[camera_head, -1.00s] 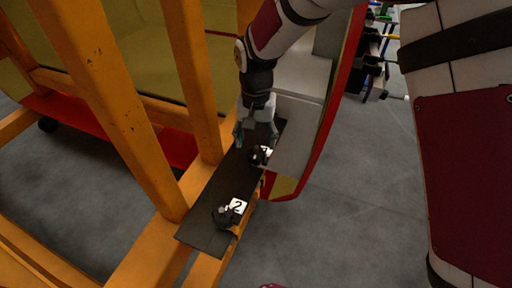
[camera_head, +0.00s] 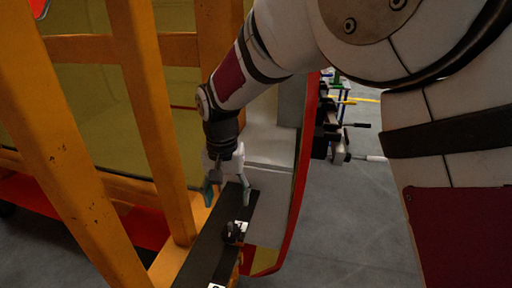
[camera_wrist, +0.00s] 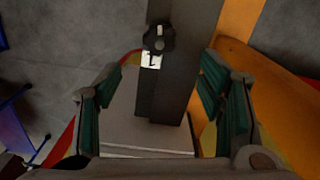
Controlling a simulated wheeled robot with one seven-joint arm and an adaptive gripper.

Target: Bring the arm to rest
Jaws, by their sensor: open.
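My gripper (camera_head: 228,194) is open and empty, pointing down over the far end of a dark narrow shelf (camera_head: 207,252) on the orange frame. In the wrist view my gripper (camera_wrist: 160,105) shows its two green-padded fingers wide apart, with the shelf (camera_wrist: 190,60) running between them. A black knob with a white numbered tag (camera_head: 236,230) sits on the shelf just nearer than the fingers, apart from them. The same knob (camera_wrist: 159,38) shows ahead of the fingers in the wrist view. My arm reaches in from the upper right.
Orange posts (camera_head: 150,110) stand close left of my gripper. A grey panel with a red edge (camera_head: 300,165) is close on the right. A rack of tools (camera_head: 335,130) stands farther back right. Open grey floor (camera_head: 345,225) lies right of the panel.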

